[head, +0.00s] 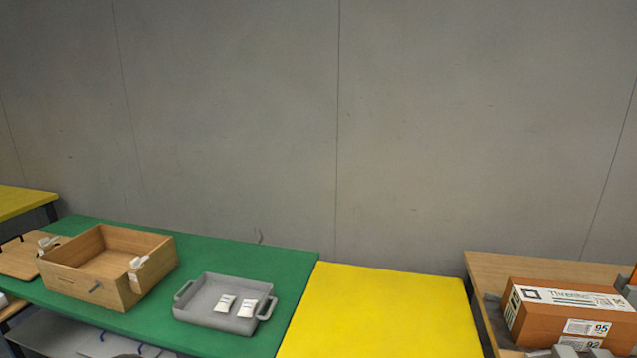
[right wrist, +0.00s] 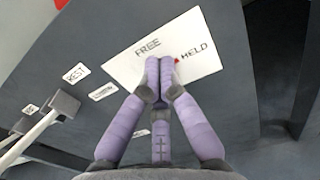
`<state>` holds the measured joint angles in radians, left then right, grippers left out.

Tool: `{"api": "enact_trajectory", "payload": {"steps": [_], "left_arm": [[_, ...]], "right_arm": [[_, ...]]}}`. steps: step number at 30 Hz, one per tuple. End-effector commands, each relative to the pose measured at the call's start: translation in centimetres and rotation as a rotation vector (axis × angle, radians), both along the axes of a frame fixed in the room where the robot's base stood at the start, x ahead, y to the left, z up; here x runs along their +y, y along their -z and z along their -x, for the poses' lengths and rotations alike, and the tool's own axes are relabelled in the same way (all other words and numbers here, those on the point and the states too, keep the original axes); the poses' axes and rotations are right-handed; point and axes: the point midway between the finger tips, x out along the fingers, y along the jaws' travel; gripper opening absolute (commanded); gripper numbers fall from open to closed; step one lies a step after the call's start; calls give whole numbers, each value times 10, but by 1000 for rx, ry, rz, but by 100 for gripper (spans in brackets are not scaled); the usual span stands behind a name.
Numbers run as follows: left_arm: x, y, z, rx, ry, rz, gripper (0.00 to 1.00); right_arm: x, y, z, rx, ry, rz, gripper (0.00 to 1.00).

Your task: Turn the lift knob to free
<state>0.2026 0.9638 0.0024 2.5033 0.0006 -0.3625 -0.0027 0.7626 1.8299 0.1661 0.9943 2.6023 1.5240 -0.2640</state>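In the right wrist view, a white plate (right wrist: 203,72) carries the printed words FREE at its upper left and HELD at its right. A small red part (right wrist: 177,60) shows at the right edge of my fingertips, on the side towards HELD. The rest of the knob is hidden by my fingers. My right gripper (right wrist: 159,75) has its purple fingers drawn together over the middle of the plate. Whether they pinch the knob or only stand against it cannot be seen. My left gripper is in neither view.
In the right wrist view, a REST label (right wrist: 76,74) and a grey lever (right wrist: 62,104) are at left on the dark panel (right wrist: 60,60). The head view shows a wooden box (head: 110,262), a grey tray (head: 205,312), a bare yellow table (head: 385,310) and an orange carton (head: 560,318).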

Motion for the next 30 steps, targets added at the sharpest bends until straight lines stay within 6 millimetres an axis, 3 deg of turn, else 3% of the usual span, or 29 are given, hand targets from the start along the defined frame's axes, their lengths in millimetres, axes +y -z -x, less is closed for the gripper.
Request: {"api": "enact_trajectory", "payload": {"steps": [30], "left_arm": [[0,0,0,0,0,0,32]], "right_arm": [[19,2,-3,4,-2,-2,0]]}}
